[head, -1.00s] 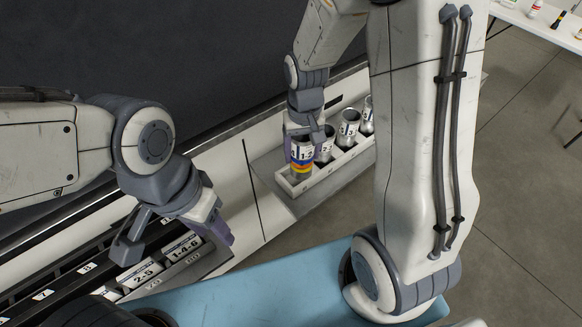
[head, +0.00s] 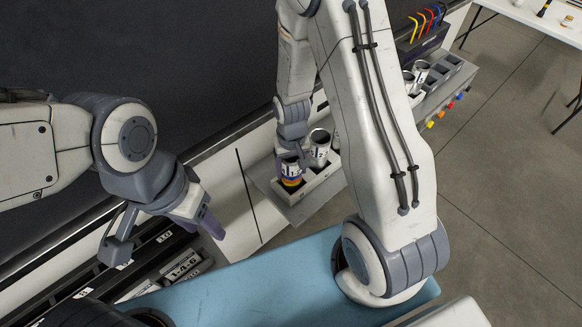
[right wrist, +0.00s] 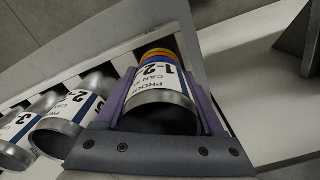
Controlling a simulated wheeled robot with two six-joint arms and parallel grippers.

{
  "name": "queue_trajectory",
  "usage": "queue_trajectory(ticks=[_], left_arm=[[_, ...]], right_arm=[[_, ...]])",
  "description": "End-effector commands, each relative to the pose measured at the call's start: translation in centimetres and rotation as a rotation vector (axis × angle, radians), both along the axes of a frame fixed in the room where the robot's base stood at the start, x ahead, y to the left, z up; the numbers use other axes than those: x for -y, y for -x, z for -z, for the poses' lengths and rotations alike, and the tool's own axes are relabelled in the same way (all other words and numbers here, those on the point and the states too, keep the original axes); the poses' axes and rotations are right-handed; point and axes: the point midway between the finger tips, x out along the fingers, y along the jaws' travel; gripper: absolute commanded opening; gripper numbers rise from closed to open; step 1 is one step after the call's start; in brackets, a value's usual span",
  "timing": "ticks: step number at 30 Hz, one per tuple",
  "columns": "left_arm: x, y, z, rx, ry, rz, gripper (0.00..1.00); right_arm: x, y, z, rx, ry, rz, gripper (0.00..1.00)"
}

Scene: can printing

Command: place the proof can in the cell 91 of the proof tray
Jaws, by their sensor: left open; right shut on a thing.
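The proof can (head: 291,172) is a metal can with a white label and blue, yellow and orange bands. My right gripper (head: 292,160) is shut on it, at the near end of a pale tray (head: 318,183). In the right wrist view, the can (right wrist: 158,80) lies between the two purple fingers, its open rim facing the camera and its label partly reading "1-2". I cannot tell whether its base rests in the end cell or hangs just above. No cell number 91 is readable. My left gripper (head: 165,235) is open and empty, above the dark rack.
Other labelled cans (head: 319,148) stand in the tray beside the held one; they also show in the right wrist view (right wrist: 62,135). A dark rack (head: 150,262) with numbered slots and a "1-4-6" card is at lower left. A grey holder (head: 445,75) stands at upper right.

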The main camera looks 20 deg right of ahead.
Motion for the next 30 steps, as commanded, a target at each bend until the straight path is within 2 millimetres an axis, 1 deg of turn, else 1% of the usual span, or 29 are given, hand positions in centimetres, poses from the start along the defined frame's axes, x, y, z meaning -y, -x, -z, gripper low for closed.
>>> queue_trajectory(ticks=[3, 9, 13, 14, 15, 16, 23, 26, 28, 30], left_arm=[[0.0, 0.0, -0.1, 0.0, 0.0, 0.0, 0.5], [0.0, 0.0, -0.1, 0.0, 0.0, 0.0, 0.5], [0.0, 0.0, 0.3, 0.0, 0.0, 0.0, 0.5], [0.0, 0.0, 0.3, 0.0, 0.0, 0.0, 0.5], [0.0, 0.0, 0.2, 0.0, 0.0, 0.0, 0.5], [0.0, 0.0, 0.2, 0.0, 0.0, 0.0, 0.5], [0.0, 0.0, 0.1, 0.0, 0.0, 0.0, 0.5], [0.0, 0.0, -0.3, 0.0, 0.0, 0.0, 0.5], [0.0, 0.0, 0.1, 0.0, 0.0, 0.0, 0.5], [0.0, 0.0, 0.3, 0.0, 0.0, 0.0, 0.5]], right_arm=[[-0.1, 0.0, 0.5, 0.001, 0.0, -0.001, 0.19], [-0.1, -0.1, 0.5, 0.002, 0.0, -0.003, 0.19], [-0.1, -0.1, 0.9, 0.002, 0.0, -0.003, 0.19], [-0.1, -0.1, 0.9, 0.002, 0.0, -0.003, 0.74], [-0.1, -0.1, 0.8, 0.002, 0.0, -0.003, 0.89], [-0.1, -0.1, 0.8, 0.002, 0.0, -0.002, 1.0], [-0.1, -0.1, 0.7, 0.002, 0.0, -0.002, 1.0], [-0.1, -0.1, 0.2, 0.003, 0.0, -0.002, 1.0], [-0.1, -0.2, -0.2, 0.005, 0.0, -0.002, 1.0], [-0.1, -0.2, -1.1, 0.007, 0.0, -0.002, 1.0]])
